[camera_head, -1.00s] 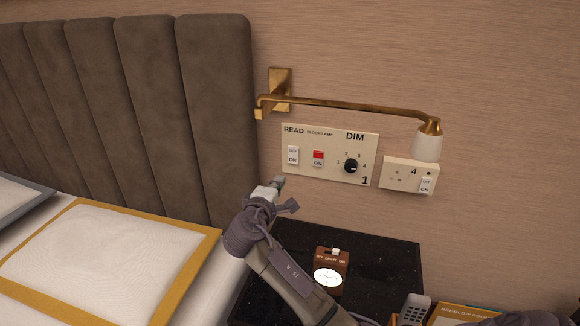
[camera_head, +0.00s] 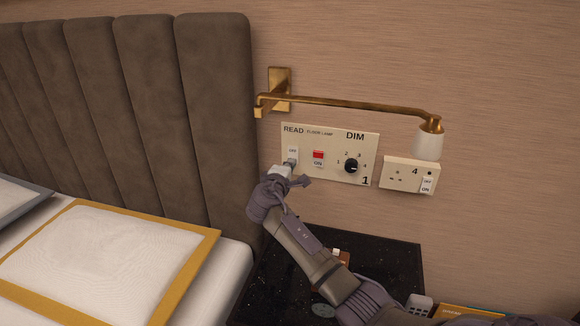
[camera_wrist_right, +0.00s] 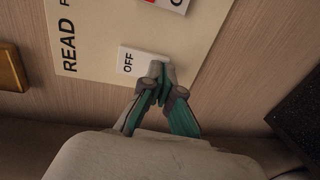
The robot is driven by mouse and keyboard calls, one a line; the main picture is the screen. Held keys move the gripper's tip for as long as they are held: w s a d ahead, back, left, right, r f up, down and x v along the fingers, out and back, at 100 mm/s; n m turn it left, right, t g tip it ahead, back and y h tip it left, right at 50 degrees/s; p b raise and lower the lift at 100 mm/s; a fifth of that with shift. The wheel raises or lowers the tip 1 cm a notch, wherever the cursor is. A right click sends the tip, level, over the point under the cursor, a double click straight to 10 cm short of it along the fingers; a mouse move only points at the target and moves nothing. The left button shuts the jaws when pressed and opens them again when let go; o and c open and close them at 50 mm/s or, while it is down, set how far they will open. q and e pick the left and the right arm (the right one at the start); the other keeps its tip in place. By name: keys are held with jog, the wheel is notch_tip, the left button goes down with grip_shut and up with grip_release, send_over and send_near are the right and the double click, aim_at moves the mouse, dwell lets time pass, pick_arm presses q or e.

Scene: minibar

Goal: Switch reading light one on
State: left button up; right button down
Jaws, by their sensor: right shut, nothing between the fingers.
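The white READ rocker switch (camera_head: 293,151) sits at the left of the cream wall panel (camera_head: 333,137). Its OFF half shows; its ON half is hidden behind my right gripper (camera_head: 290,164). In the right wrist view the READ switch (camera_wrist_right: 131,62) has the shut fingertips of my right gripper (camera_wrist_right: 158,72) at its lower half, seemingly touching it. The gripper holds nothing. The brass reading lamp (camera_head: 350,106) with a white shade (camera_head: 428,146) reaches over the panel; I see no clear glow from it. My left gripper is out of view.
A red floor lamp switch (camera_head: 318,155) and black dimmer knob (camera_head: 352,166) are right of the READ switch. A socket (camera_head: 408,176) is further right. The dark bedside table (camera_head: 395,255) is below, the padded headboard (camera_head: 215,110) at left.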

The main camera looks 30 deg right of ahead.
jog(key=v, duration=1.1)
jog(key=shift+s+a, duration=0.2)
jog(key=shift+s, duration=0.05)
jog(key=shift+r, duration=0.1)
